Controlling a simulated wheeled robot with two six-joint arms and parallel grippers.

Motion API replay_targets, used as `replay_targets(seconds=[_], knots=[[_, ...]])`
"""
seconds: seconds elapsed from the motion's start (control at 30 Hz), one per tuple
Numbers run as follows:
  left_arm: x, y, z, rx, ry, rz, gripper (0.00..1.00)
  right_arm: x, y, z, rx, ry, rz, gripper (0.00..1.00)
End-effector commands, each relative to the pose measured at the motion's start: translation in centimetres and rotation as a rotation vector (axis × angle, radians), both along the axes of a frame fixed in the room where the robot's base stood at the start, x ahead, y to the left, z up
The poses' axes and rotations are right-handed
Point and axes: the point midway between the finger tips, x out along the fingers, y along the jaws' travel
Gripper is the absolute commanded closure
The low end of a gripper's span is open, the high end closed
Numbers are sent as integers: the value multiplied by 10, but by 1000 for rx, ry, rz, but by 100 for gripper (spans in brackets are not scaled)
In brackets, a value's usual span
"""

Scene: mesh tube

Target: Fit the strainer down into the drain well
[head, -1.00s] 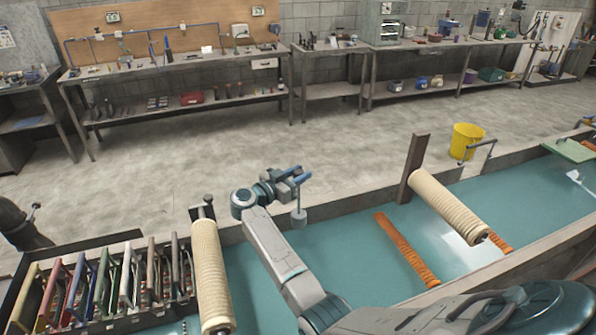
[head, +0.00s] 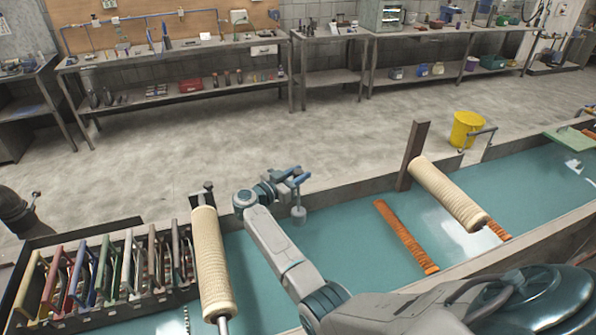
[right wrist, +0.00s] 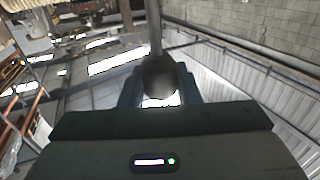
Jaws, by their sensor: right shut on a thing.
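My right gripper (head: 298,178) is shut on a small grey piece with a thin stem, which looks like the strainer (head: 298,216). It hangs below the fingers, above the teal bed, near the far wall of the trough. In the right wrist view a dark rounded part of the strainer (right wrist: 159,76) sits between the fingers (right wrist: 160,98), with a thin rod running up from it. I cannot make out the drain well in these views. My left gripper is out of view.
A cream roller (head: 213,260) stands left of my arm, beside a rack (head: 75,312) of coloured frames. Another cream roller (head: 448,194) and an orange rod (head: 406,237) lie to the right, near an upright post (head: 412,155). A yellow bucket (head: 466,130) stands on the floor beyond.

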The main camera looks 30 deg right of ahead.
Motion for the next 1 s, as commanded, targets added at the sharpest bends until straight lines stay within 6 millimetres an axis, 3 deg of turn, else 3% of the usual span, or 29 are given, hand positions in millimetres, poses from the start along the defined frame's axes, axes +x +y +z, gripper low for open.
replay_targets(seconds=[1.0], knots=[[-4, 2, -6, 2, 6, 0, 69, 0, 0, -52, -1, -2, 0, 100]])
